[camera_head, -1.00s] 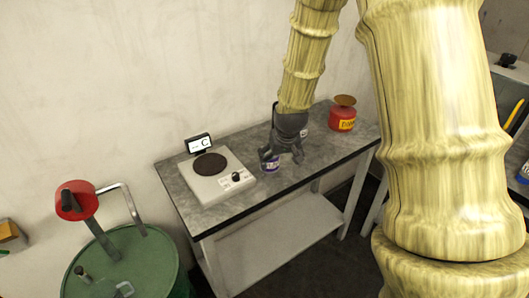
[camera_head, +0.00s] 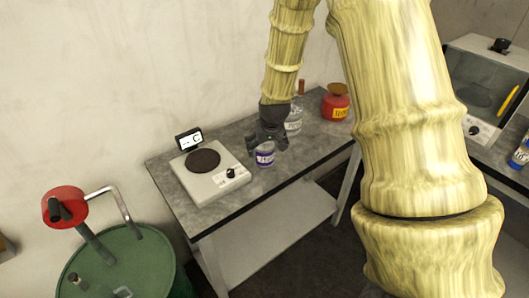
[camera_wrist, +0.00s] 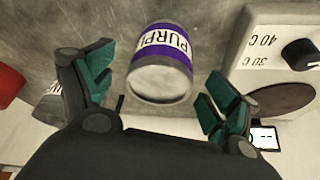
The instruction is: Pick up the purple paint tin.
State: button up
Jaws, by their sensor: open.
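The purple paint tin (camera_head: 265,155) stands on the grey bench, just right of the hotplate. In the wrist view the tin (camera_wrist: 161,66) shows a purple and white label reading "PURP" and a pale lid, and it lies between and a little beyond the fingers. My gripper (camera_head: 268,143) is above and around the top of the tin in the head view. In the wrist view my gripper (camera_wrist: 160,98) is open, with green finger pads on both sides and gaps between them and the tin.
A white hotplate (camera_head: 222,184) with a dark round plate is close on the left, with a small display (camera_head: 189,139) behind it. A clear bottle (camera_head: 294,120) stands behind my gripper. A red tin (camera_head: 336,104) stands at the bench's far right. A green drum (camera_head: 135,262) stands at lower left.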

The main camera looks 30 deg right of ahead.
jog(key=shift+f, duration=0.1)
jog(key=shift+w+d+f+p, duration=0.25)
jog(key=shift+w+f+p, duration=0.6)
jog(key=shift+f, duration=0.3)
jog(key=shift+x, duration=1.2)
jog(key=c, duration=1.4)
